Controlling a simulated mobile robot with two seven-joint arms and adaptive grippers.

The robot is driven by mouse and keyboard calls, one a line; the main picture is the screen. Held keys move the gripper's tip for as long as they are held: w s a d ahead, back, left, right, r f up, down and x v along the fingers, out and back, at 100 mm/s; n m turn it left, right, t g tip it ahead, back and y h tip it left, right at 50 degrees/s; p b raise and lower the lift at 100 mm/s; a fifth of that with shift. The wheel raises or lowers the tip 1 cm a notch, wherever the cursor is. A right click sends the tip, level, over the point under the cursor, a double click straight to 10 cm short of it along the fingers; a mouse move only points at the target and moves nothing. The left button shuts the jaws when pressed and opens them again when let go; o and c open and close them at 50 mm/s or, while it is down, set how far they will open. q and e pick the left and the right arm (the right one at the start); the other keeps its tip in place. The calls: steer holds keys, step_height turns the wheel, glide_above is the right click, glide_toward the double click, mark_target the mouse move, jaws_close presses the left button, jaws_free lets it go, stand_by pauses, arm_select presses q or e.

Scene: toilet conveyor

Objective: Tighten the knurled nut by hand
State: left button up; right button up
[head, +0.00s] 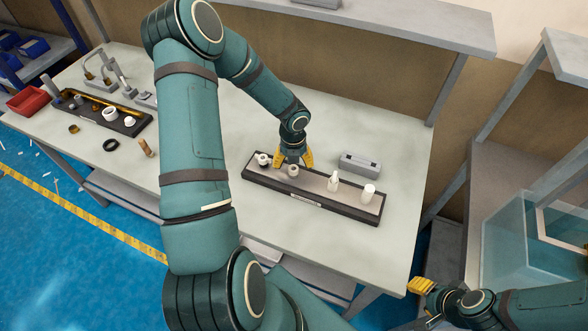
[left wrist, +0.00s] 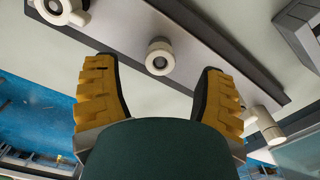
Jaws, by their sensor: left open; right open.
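A small white round part with a dark centre, which looks like the nut (head: 293,170), stands on a long dark-rimmed tray (head: 312,201). Its knurling is too small to make out. My left gripper (head: 294,157) points down at it with yellow fingers spread. In the left wrist view the nut (left wrist: 160,57) lies between and beyond the fingertips of the left gripper (left wrist: 156,75), apart from both. My right gripper (head: 421,286) is open and empty, low at the right beside the table.
On the same tray stand a white fitting (head: 263,159), a white bottle-like part (head: 333,181) and a white cylinder (head: 368,193). A grey block (head: 360,164) sits behind the tray. A second tray (head: 137,127), loose rings and a red bin (head: 26,100) are at the left.

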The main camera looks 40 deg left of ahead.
arm_select(q)
steer(key=shift+c, duration=1.4)
steer(key=shift+f+n+b, duration=0.1)
steer(key=shift+n+b, duration=0.45)
steer(key=shift+n, duration=0.45)
steer(key=shift+n+b, duration=0.4)
steer(key=shift+n, duration=0.8)
steer(key=shift+n+b, duration=0.45)
steer(key=shift+n, duration=0.45)
steer(key=n+b, duration=0.1)
steer(key=n, duration=0.2)
steer(key=shift+n+b, duration=1.2)
steer(key=shift+n, duration=1.1)
